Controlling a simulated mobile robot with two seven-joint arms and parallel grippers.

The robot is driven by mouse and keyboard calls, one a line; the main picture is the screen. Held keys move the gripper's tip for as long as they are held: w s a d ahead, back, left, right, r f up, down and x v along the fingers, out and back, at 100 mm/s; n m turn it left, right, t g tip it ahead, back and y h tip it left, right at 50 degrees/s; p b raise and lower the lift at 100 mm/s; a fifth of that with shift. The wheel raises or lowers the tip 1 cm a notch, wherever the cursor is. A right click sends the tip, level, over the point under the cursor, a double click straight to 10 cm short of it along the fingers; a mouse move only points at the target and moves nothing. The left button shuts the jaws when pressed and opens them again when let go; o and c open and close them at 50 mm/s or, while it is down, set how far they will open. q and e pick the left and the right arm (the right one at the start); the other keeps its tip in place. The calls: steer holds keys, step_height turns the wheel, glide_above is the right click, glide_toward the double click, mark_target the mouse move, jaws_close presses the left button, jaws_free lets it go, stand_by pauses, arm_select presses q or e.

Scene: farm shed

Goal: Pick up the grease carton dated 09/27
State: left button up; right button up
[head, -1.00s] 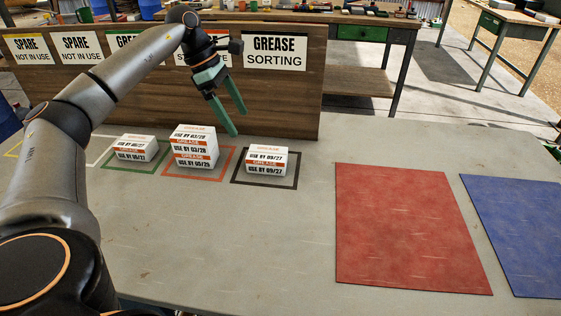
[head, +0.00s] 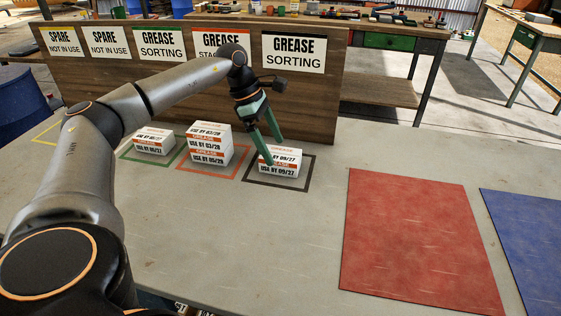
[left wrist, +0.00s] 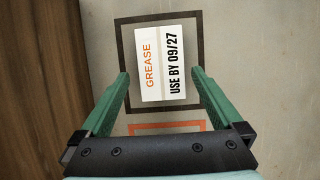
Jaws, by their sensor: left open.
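The grease carton dated 09/27 (head: 281,166) is a white box with orange bands, inside a black square outline (head: 307,177) on the table. In the left wrist view, the carton (left wrist: 163,70) lies ahead of the fingers, with its label "USE BY 09/27" facing the camera. My left gripper (head: 273,152) is open, its fingers pointing down in front of and above the carton. In the left wrist view its two green fingers (left wrist: 160,72) stand at either side of the carton's lower end. Contact cannot be told. My right gripper is not in view.
A stack of grease cartons (head: 208,157) stands in an orange outline to the left, and another carton group (head: 154,142) in a green outline. A wooden sign board (head: 180,75) stands behind. A red mat (head: 415,240) and a blue mat (head: 535,235) lie right.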

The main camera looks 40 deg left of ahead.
mark_target(278, 153)
arm_select(q)
steer(key=x, duration=0.4)
steer(key=shift+d, duration=0.25)
steer(key=shift+c, duration=0.4)
steer(key=c, duration=1.3)
steer(key=shift+w+r, duration=0.1)
